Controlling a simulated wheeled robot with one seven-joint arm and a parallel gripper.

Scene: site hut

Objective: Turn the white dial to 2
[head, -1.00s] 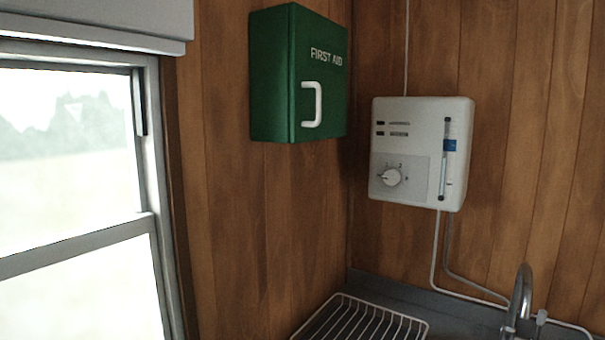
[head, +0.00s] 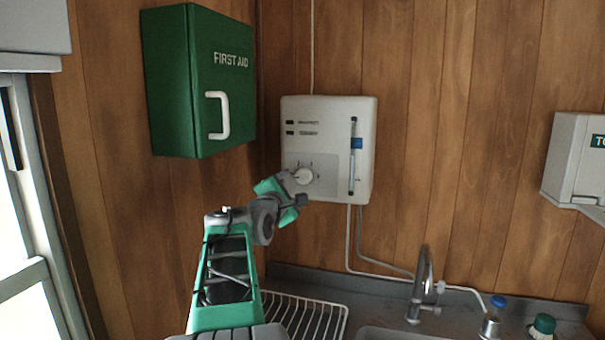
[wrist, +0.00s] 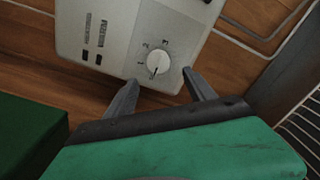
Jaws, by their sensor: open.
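The white dial (head: 303,176) is a round knob on the lower left of a white wall heater (head: 330,120). In the wrist view the dial (wrist: 157,64) shows with marks 1, 2 and 3 around it. Its pointer line seems to face down in that view, away from the 2; the exact setting is hard to read. My gripper (head: 290,185) is in front of the heater's lower left, overlapping the dial's edge in the head view. In the wrist view its two fingers (wrist: 160,78) are apart, below and to either side of the dial, with nothing between them.
A green first aid box (head: 205,85) hangs on the wall left of the heater. Below are a wire rack (head: 325,312), a tap (head: 423,280) and bottles (head: 493,318). A white dispenser (head: 575,160) is at the right. Pipes (head: 360,235) run down from the heater.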

